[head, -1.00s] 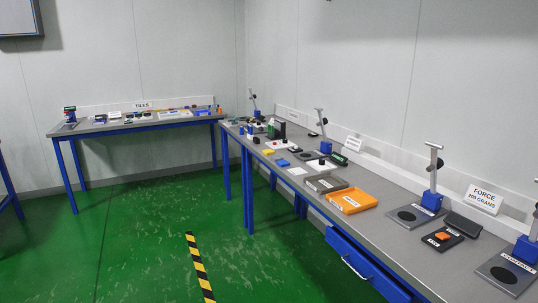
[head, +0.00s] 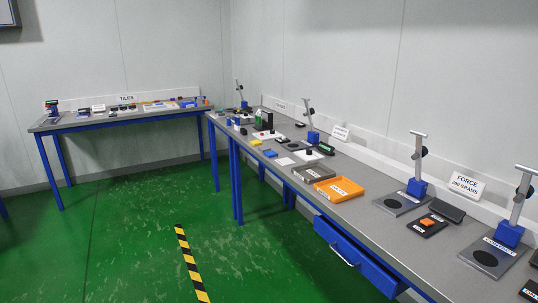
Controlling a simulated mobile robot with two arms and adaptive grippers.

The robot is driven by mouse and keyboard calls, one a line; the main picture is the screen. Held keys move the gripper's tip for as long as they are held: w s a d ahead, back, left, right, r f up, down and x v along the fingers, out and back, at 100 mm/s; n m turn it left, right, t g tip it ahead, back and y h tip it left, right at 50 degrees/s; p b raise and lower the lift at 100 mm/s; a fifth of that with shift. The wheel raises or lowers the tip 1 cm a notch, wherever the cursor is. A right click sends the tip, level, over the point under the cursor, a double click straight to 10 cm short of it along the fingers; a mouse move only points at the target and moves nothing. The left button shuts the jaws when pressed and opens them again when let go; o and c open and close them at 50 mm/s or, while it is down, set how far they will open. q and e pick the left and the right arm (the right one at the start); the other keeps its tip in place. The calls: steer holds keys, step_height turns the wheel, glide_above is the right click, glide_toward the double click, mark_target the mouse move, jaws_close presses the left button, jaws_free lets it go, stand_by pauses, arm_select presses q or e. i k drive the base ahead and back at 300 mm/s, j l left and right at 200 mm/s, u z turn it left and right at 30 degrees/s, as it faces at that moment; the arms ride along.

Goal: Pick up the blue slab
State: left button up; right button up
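A small blue slab (head: 285,161) lies flat on the grey top of the long right-hand bench (head: 365,208), near its front edge. A yellow slab (head: 270,153) lies just beyond it, towards the far end. Neither of my grippers shows in the head view, and nothing is seen touching the blue slab.
A grey tray (head: 308,174) and an orange tray (head: 339,190) stand nearer along the bench. A blue drawer (head: 357,260) sticks out below the bench front. The TILES bench (head: 128,122) stands at the back left. The green floor (head: 130,240) is largely clear, with a striped strip (head: 191,264).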

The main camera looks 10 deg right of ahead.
mark_target(270, 154)
steer(key=i+j+u, duration=0.25)
steer(key=i, duration=0.5)
steer(key=i+j+u, duration=0.25)
steer(key=i, duration=0.55)
steer(key=i+j+u, duration=0.1)
steer(key=i+u, duration=0.15)
steer(key=i, duration=0.55)
